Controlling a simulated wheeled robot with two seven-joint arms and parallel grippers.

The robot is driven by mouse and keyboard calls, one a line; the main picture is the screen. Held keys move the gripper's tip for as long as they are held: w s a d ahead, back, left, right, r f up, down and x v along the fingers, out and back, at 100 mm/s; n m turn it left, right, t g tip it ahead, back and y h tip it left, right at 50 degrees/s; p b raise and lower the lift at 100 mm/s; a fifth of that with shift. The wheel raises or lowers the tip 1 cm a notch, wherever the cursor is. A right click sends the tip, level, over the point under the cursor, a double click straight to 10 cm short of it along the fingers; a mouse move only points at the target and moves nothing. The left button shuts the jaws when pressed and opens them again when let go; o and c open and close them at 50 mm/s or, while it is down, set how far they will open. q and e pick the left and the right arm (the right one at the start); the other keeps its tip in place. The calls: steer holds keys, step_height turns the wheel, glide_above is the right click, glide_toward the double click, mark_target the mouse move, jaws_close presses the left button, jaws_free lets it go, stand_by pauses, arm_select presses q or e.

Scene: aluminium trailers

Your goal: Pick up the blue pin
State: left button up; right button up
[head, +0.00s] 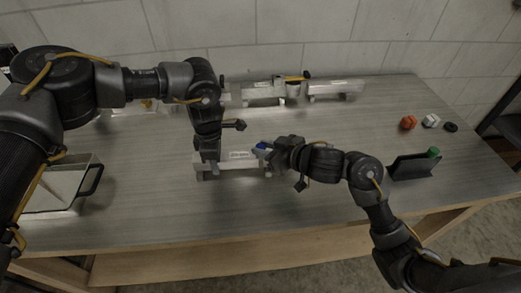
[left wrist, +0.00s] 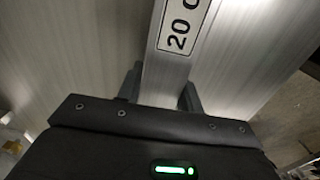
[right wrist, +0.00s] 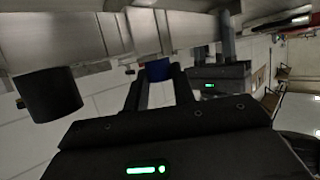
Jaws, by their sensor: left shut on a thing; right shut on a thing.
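The blue pin (head: 260,146) is at the right end of the near aluminium trailer (head: 240,157). My right gripper (head: 270,149) reaches it from the right and is shut on it. In the right wrist view the blue pin (right wrist: 158,70) shows between the fingertips, close against the metal; I cannot tell whether it is still seated. My left gripper (head: 208,166) is shut on the trailer's left part. In the left wrist view its fingers (left wrist: 160,88) straddle the labelled aluminium bar (left wrist: 170,60).
A second aluminium trailer (head: 300,90) lies at the back of the table. A metal tray with a black handle (head: 62,185) stands at the left. A black holder (head: 413,166) with a green piece (head: 433,153), an orange piece (head: 408,122) and a white piece (head: 431,120) are at the right.

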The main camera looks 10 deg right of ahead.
step_height(320, 180, up, 10)
stand_by(0.7)
arm_select(q)
steer(key=o, duration=1.2)
step_height(320, 180, up, 12)
